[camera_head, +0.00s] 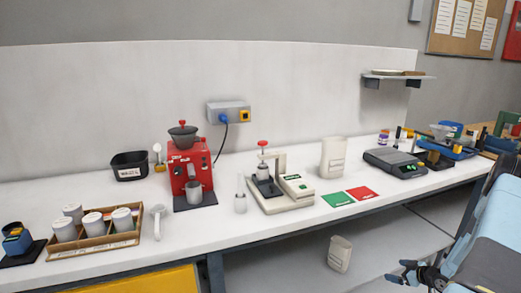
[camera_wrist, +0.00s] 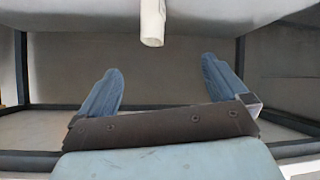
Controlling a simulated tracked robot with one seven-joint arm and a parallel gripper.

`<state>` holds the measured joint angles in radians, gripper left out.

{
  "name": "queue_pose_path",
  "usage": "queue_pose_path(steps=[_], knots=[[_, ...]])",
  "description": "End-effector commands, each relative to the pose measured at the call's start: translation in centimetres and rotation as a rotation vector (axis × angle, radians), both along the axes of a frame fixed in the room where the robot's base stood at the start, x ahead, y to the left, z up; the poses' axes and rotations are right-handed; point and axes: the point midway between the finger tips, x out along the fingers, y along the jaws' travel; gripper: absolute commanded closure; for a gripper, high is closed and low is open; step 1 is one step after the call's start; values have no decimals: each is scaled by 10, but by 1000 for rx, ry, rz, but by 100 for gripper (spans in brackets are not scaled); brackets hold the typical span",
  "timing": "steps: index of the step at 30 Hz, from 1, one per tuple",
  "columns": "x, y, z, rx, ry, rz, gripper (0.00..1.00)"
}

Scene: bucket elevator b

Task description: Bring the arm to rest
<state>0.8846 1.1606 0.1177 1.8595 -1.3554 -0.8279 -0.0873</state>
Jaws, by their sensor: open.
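My gripper (camera_head: 404,271) is at the lower right of the head view, in front of the bench and below the level of its top. My light blue arm reaches down to it from the right edge. In the wrist view the two blue fingers (camera_wrist: 163,84) stand wide apart with nothing between them. A cream container (camera_head: 340,254) is below the bench's front edge, left of my gripper and apart from it. A cream object also shows in the wrist view (camera_wrist: 152,24), beyond the fingertips; I cannot tell if it is the same container.
The white bench (camera_head: 240,240) carries a red machine (camera_head: 188,172), a cream press (camera_head: 283,193), a taller cream container (camera_head: 333,158), green and red cards, and a dark scale (camera_head: 394,162). A wooden tray (camera_head: 98,242) holds white cups. Dark frame bars (camera_wrist: 22,70) show beyond my fingers.

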Motion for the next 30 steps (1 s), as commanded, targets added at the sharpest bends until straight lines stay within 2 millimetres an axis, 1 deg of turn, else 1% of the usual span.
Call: queue_pose_path(steps=[1, 5, 6, 8, 12, 14, 15, 17, 19, 23, 24, 30], knots=[[10, -2, 19, -35, 11, -9, 0], [27, -7, 60, -109, 45, -45, 0], [32, -7, 73, -131, 55, -58, 0], [39, -8, 92, -162, 69, -76, 0], [51, -5, 140, -228, 98, -125, 0], [55, -2, 160, -253, 110, -147, 0], [58, 0, 174, -269, 116, -161, 0], [60, 4, 194, -291, 127, -185, 0], [62, 9, 219, -315, 137, -212, 0], [61, 21, 263, -352, 156, -265, 0], [60, 26, 276, -362, 161, -281, 0], [49, 51, 340, -394, 185, -363, 0]])
